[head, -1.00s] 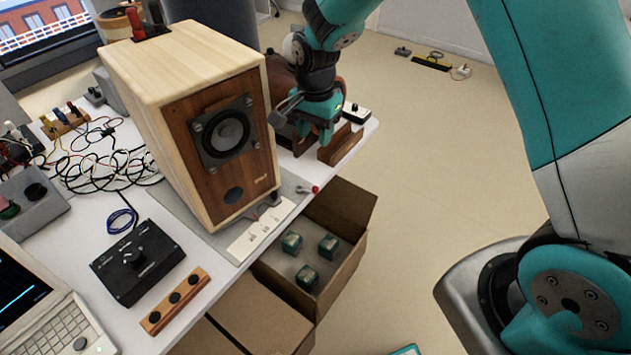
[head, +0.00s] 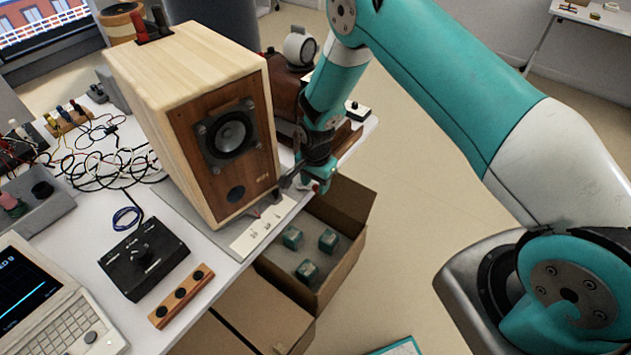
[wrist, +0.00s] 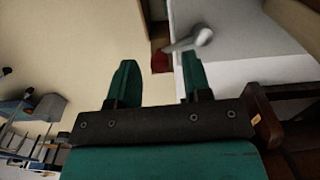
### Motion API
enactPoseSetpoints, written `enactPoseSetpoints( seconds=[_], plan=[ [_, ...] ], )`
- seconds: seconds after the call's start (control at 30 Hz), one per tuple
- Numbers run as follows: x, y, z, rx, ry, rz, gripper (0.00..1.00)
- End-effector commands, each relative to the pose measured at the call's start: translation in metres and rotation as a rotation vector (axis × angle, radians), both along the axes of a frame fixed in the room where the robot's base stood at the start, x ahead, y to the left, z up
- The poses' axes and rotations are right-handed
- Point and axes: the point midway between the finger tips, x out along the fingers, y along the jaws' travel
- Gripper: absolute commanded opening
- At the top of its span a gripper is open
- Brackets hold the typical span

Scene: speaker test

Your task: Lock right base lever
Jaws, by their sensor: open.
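The right base lever shows in the wrist view as a short metal arm (wrist: 188,43) with a red knob (wrist: 160,62). It sticks out past the edge of a grey base plate (wrist: 225,40). My gripper (wrist: 160,78) is open, and the red knob lies between the fingertips in the picture, closer to the right finger. I cannot tell whether they touch. In the head view my gripper (head: 319,178) is beside the lower right corner of the wooden speaker (head: 210,150) and hides most of the lever.
An open cardboard box (head: 340,268) with several green cubes stands below the table edge, under my gripper. A brown case (head: 287,100) sits behind my wrist. A black control box (head: 145,258) and tangled cables (head: 100,160) lie left of the speaker.

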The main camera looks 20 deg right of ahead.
Motion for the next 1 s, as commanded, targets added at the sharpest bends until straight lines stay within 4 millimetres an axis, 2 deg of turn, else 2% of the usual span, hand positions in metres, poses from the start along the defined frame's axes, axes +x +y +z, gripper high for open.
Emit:
enactPoseSetpoints(
  seconds=[0.13, 0.37, 0.4, 0.6, 1.0],
  plan=[
    [-0.0005, 0.0, -0.0076, -0.001, 0.001, 0.0, 0.45],
    [-0.0002, 0.0001, -0.0084, 0.0, 0.0, 0.0, 0.45],
    [-0.0002, 0.0001, -0.0083, 0.0, 0.0, 0.0, 0.42],
    [-0.0002, 0.0001, -0.0081, 0.0, 0.0, 0.0, 0.0],
    [0.0024, -0.0016, -0.0092, 0.001, -0.001, 0.058, 0.0]
  ],
)
